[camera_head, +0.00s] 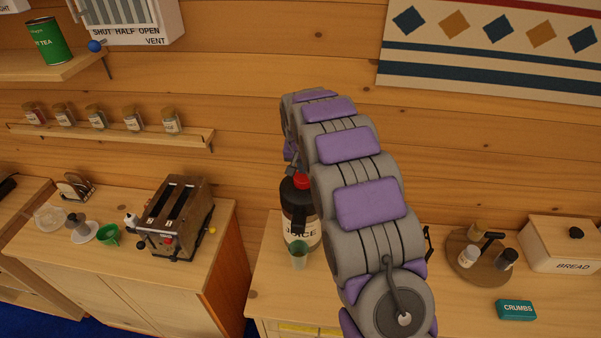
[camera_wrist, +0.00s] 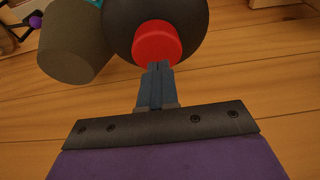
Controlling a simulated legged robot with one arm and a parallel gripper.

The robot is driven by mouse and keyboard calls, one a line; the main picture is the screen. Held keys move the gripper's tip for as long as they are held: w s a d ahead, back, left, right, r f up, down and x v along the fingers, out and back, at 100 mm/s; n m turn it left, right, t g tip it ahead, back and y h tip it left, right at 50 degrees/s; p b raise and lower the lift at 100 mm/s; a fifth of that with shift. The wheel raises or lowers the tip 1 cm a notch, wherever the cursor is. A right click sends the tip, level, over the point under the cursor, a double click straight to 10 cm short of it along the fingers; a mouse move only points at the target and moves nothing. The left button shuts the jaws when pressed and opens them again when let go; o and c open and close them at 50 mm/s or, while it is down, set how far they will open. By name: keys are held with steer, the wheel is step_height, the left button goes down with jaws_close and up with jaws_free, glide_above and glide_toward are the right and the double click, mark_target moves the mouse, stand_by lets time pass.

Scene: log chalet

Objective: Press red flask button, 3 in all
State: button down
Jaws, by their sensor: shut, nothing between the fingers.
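The flask (camera_head: 299,215) is dark, with a white label partly reading "JUICE", and stands upright on the right-hand counter. Its red button (camera_head: 301,181) is on top, partly behind my arm. In the wrist view the red button (camera_wrist: 157,42) shows in front of the dark round flask (camera_wrist: 193,22). My gripper (camera_wrist: 158,66) is shut and empty, with its fingertips at the near edge of the button. I cannot tell whether they touch it. In the head view my gripper is mostly hidden by my arm, just above the flask.
A greenish cup (camera_head: 299,256) stands in front of the flask. A toaster (camera_head: 176,218) stands on the left counter, across a gap.

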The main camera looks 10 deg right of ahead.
steer(key=b+v, duration=0.1)
steer(key=v, duration=0.9)
steer(key=shift+r, duration=0.25)
steer(key=shift+a, duration=0.2)
steer(key=shift+d, duration=0.1)
